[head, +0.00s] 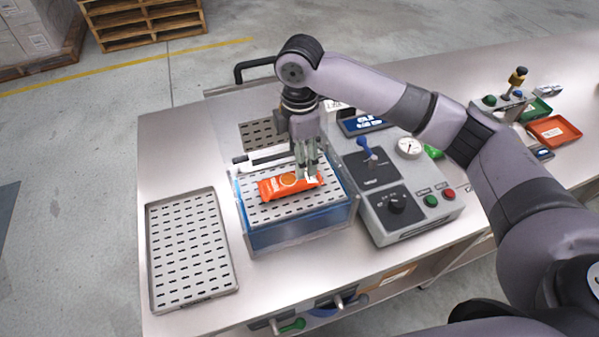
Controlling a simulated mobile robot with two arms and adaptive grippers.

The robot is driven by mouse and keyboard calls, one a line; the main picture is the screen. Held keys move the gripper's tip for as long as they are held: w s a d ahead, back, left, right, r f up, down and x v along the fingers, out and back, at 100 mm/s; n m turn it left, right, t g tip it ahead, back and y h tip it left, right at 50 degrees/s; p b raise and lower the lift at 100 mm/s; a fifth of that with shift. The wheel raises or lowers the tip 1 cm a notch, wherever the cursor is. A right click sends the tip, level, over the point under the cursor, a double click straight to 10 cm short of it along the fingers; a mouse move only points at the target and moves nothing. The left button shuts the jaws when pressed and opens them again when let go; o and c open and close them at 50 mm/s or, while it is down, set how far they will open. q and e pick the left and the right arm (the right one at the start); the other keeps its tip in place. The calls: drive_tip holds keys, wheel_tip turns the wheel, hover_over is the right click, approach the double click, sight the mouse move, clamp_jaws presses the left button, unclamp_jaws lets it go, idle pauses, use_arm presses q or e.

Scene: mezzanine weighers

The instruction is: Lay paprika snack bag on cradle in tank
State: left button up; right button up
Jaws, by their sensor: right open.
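The orange paprika snack bag (284,187) lies on the perforated cradle (285,211) in the clear blue-walled tank (296,235) at the middle of the bench. My right gripper (309,176) points down over the right end of the bag, with its jaws open. The fingertips are at or just above the bag; I cannot tell whether they touch it. They hide part of the bag's right end. My left gripper does not show.
A perforated grey tray (188,250) lies left of the tank. A control box (405,195) with knobs, buttons and a gauge (409,147) stands close on the right. An orange tray (554,131) lies at the far right. Bare bench surrounds the tank's front.

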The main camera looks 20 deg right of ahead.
drive_tip(key=shift+r+b, duration=0.4)
drive_tip(key=shift+r, duration=1.9)
